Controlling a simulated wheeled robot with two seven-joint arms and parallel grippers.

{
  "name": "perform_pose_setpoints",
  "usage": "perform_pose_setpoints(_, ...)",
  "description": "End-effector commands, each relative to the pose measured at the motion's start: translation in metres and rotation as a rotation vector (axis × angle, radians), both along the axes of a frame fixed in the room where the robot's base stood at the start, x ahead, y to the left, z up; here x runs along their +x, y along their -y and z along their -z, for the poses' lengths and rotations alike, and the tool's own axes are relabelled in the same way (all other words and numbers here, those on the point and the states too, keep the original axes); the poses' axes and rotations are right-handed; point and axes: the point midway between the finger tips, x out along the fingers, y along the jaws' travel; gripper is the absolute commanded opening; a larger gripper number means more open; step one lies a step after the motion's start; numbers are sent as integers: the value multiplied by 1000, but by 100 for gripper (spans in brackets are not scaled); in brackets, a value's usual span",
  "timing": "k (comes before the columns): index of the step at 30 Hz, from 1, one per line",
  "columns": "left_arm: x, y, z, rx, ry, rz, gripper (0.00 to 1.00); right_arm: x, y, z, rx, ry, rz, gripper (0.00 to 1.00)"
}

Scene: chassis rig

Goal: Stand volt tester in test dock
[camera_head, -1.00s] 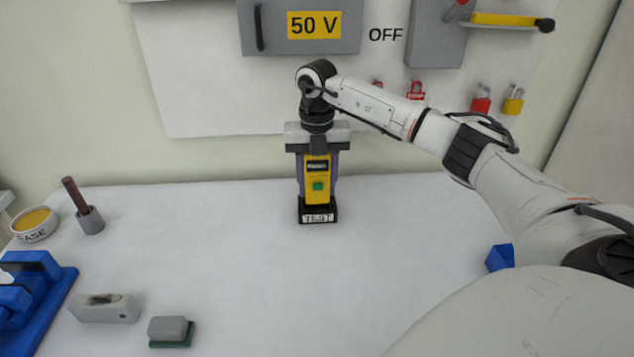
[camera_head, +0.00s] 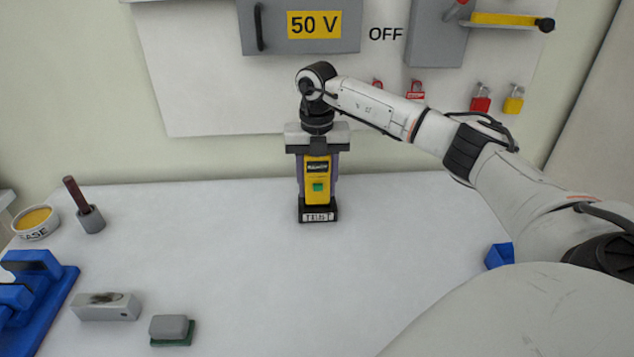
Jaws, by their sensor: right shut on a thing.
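The volt tester (camera_head: 317,180) is yellow with a dark display and a green button. It stands upright with its lower end in or at the black test dock (camera_head: 318,214), which carries a white label and sits at the back middle of the table. I cannot tell how deep it sits in the dock. My right gripper (camera_head: 318,152) is above it, pointing down, with its fingers shut on the tester's sides. The tester's top is hidden by the gripper. My left gripper is not in view.
A grey block (camera_head: 105,306), a grey and green pad (camera_head: 171,330), a blue fixture (camera_head: 35,298), a cup with a brown rod (camera_head: 90,219) and a grease tin (camera_head: 36,223) lie at left. A blue piece (camera_head: 499,256) is at right. A panel (camera_head: 210,90) hangs behind.

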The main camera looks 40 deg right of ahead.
Motion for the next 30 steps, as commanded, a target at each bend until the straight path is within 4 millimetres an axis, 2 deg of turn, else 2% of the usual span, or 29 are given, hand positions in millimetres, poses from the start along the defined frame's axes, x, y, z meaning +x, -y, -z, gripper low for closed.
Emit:
perform_pose_setpoints(28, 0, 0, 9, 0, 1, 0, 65, 0, 0, 24, 0, 0, 0, 17)
perform_pose_setpoints(29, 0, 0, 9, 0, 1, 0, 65, 0, 0, 25, 0, 0, 0, 45)
perform_pose_setpoints(30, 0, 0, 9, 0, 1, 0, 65, 0, 0, 24, 0, 0, -1, 52)
